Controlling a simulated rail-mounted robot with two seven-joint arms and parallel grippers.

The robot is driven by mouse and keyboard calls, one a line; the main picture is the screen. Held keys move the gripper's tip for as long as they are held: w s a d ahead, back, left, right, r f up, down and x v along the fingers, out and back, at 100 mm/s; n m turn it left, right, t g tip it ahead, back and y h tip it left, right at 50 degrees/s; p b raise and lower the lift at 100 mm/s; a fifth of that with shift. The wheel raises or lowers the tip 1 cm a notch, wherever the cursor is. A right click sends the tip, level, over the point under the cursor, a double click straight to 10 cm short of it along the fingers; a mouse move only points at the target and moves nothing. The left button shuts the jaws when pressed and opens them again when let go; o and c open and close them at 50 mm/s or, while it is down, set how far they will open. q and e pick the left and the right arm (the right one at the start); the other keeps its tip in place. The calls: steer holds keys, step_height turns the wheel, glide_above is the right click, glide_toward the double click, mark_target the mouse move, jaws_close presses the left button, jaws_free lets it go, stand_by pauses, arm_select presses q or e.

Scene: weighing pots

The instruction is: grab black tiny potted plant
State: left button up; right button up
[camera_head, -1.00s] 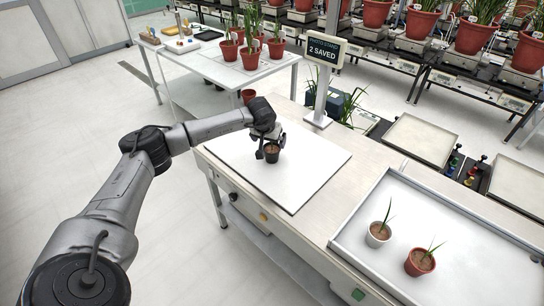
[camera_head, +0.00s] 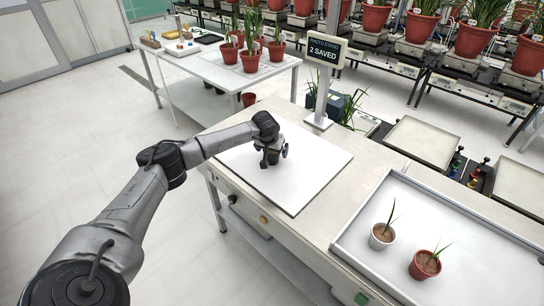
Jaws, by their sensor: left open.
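My left gripper (camera_head: 274,158) is low over the white square board on the bench, its fingers pointing down and open. The tiny black pot (camera_head: 274,157) is almost wholly hidden by the gripper; a dark shape between the fingers appears to be it. I cannot tell whether the fingers touch it. Its plant cannot be made out. My right gripper is out of view.
The white board (camera_head: 310,170) is otherwise bare. A sign on a post (camera_head: 325,50) reads "2 SAVED". Red pots stand on a table behind.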

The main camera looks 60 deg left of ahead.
arm_select(q)
steer(key=shift+c, duration=0.3)
steer(key=c, duration=1.1)
steer(key=shift+o, duration=0.2)
steer(key=shift+r, duration=0.15)
